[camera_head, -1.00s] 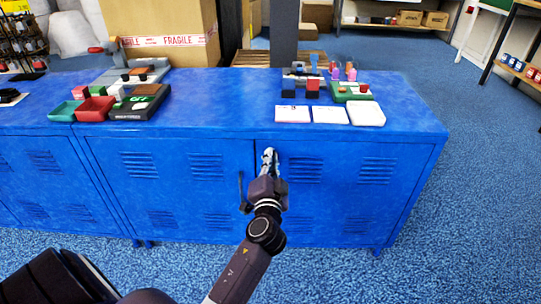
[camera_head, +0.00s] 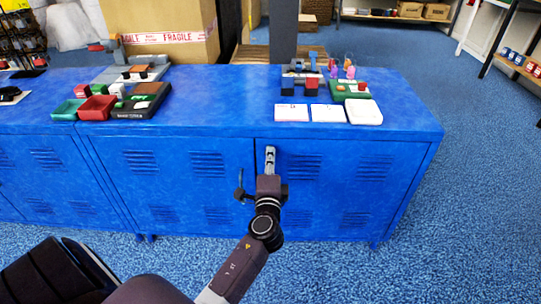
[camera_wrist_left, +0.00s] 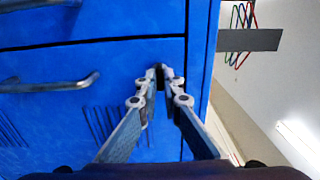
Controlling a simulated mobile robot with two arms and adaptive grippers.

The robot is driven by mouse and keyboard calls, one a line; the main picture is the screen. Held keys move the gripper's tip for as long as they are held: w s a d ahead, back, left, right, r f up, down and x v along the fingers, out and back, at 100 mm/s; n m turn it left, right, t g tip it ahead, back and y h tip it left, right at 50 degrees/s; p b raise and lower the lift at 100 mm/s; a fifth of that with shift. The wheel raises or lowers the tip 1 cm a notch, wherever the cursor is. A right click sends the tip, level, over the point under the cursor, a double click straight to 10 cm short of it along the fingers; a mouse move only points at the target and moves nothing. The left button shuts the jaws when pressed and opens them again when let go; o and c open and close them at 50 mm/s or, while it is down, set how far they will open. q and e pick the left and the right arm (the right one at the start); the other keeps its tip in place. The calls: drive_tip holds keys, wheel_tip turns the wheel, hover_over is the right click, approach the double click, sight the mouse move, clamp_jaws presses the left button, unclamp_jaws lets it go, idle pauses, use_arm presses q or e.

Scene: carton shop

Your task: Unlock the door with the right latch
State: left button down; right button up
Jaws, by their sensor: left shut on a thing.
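The blue metal cabinet (camera_head: 100,128) has its right door (camera_head: 335,195) right of a vertical seam. My left gripper (camera_head: 270,150) is at the top of this door, just right of the seam. In the left wrist view, turned sideways, its fingertips (camera_wrist_left: 164,76) are shut on a small dark piece, apparently the right latch, mostly hidden by the fingers. A metal handle (camera_wrist_left: 55,82) is on the same door, lower than the fingertips. The left door's handle (camera_head: 241,188) shows left of my gripper. The right door looks closed. My right gripper is not in view.
The cabinet top holds white cards (camera_head: 292,113), a green tray (camera_head: 350,90) and a red box (camera_head: 97,107). A large carton (camera_head: 160,25) stands behind, beside a dark post (camera_head: 283,30). The blue floor (camera_head: 470,200) at right is clear.

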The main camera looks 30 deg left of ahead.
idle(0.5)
use_arm(q)
drive_tip(key=c, duration=2.1)
unclamp_jaws()
drive_tip(key=shift+s+d, duration=0.1)
drive_tip(key=v, duration=1.2)
